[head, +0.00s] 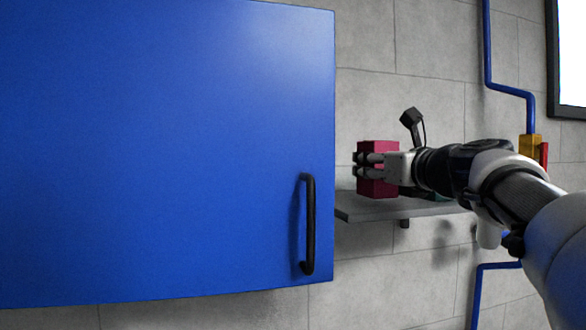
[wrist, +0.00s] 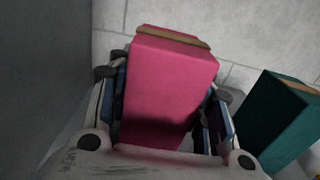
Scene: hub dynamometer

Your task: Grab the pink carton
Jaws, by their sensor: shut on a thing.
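The pink carton (head: 379,151) stands on a grey wall shelf (head: 385,211) in the head view. It fills the middle of the wrist view (wrist: 165,85), where a tan strip runs along its top. My gripper (head: 369,166) is around the carton, one finger on each side, and is shut on it. In the wrist view the fingers (wrist: 165,120) lie along the carton's left and right sides. The carton looks upright in the head view. I cannot tell whether its base touches the shelf.
A dark green carton (wrist: 280,120) stands close to the right of my gripper in the wrist view. A large blue cabinet door (head: 170,150) with a black handle (head: 309,224) is left of the shelf. Blue pipes (head: 488,50) and a yellow fitting (head: 529,148) are on the wall at right.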

